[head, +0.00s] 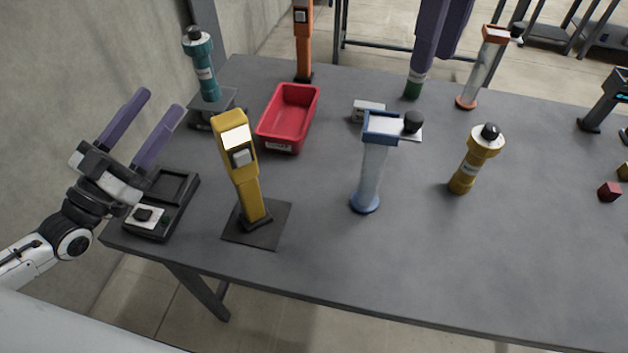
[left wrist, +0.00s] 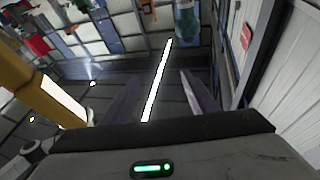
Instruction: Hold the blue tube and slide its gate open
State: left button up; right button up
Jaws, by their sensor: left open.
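The blue tube (head: 371,172) stands upright near the middle of the table in the head view, with a pale clear body, a round blue foot and a blue collar on top. Its gate (head: 409,134) is a light plate with a black knob (head: 412,122), reaching out to the right of the collar. My left gripper (head: 160,106) is open and empty at the table's left end, well apart from the tube. Its two purple fingers also show in the left wrist view (left wrist: 158,85), with nothing between them. I cannot make out the blue tube there. My right gripper is not in view.
A yellow post (head: 241,180) stands between my left gripper and the tube. A black tray (head: 180,190) lies below the gripper. A red bin (head: 286,130), teal bottle (head: 200,65) and yellow bottle (head: 468,170) stand around. The table front, right of the tube, is clear.

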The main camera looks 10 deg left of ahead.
pick_arm(q)
jog(key=s+d+r+m+t+h, duration=0.1)
jog(key=s+d+r+h, duration=0.6)
jog(key=s+d, duration=0.2)
jog(key=s+d+m+g+h, duration=0.1)
jog(key=s+d+g+h, duration=0.1)
jog(key=d, duration=0.5)
jog(key=s+d+g+h, duration=0.2)
jog(key=s+d, duration=0.1)
jog(key=d, duration=0.5)
jog(key=g+y, duration=0.4)
send_near(363, 174)
jog(key=d+r, duration=0.4)
jog(key=d, duration=0.3)
jog(key=shift+m+g+y, duration=0.4)
jog(key=shift+m+y, duration=0.4)
jog(key=shift+m, duration=0.1)
jog(key=w+a+f, duration=0.2)
jog(key=w, duration=0.1)
jog(key=shift+w+a+f, duration=0.25)
jog(key=shift+w+a, duration=0.05)
jog(key=shift+a, duration=0.1)
jog(key=shift+w, duration=0.25)
jog(key=x, duration=1)
